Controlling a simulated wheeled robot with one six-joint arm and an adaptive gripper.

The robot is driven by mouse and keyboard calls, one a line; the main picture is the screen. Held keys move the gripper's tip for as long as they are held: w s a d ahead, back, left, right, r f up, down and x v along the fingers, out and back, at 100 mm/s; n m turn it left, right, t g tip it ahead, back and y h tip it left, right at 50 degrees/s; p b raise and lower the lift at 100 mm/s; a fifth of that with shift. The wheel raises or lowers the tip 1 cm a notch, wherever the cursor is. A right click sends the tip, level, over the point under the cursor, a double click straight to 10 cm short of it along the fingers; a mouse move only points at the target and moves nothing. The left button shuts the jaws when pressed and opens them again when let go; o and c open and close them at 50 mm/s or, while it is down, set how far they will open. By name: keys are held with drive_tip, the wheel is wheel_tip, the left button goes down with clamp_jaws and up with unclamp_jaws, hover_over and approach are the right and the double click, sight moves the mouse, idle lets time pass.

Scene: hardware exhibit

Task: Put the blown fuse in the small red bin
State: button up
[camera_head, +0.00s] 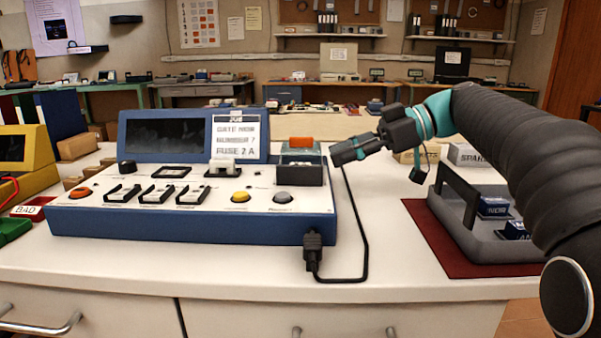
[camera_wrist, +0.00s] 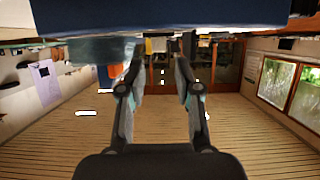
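The small red bin (camera_head: 34,209), marked BAD, stands at the left edge, partly cut off. A blue test console (camera_head: 190,226) stands on the counter. On its right end is a dark holder with a clear, orange-topped part (camera_head: 301,152). I cannot make out a blown fuse in either view. My gripper (camera_head: 340,154) is just right of this holder, pointing left. In the wrist view my gripper (camera_wrist: 161,62) has its two fingers apart with nothing seen between them. A bluish, see-through shape (camera_wrist: 95,48) lies near the left fingertip.
A black cable (camera_head: 364,235) loops from the console's front. A grey rack (camera_head: 455,225) with blue blocks stands on a dark red mat (camera_head: 437,245) at right. Small boxes (camera_head: 470,155) sit behind it. A green bin (camera_head: 12,229) is at far left. The front counter strip is mostly clear.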

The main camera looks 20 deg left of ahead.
sight(298, 163)
drive_tip(key=shift+x, duration=1.15)
drive_tip(key=shift+a+r+x, duration=0.1)
drive_tip(key=shift+r+x, duration=0.1)
drive_tip(key=shift+x, duration=0.65)
drive_tip(key=shift+a+r+x, duration=0.1)
drive_tip(key=shift+r+x, duration=0.05)
drive_tip(key=shift+x, duration=0.75)
drive_tip(key=shift+a+r+x, duration=0.1)
drive_tip(key=shift+r+x, duration=0.1)
drive_tip(key=shift+x, duration=0.65)
drive_tip(key=shift+d, duration=0.1)
drive_tip(key=shift+c, duration=0.2)
clamp_jaws()
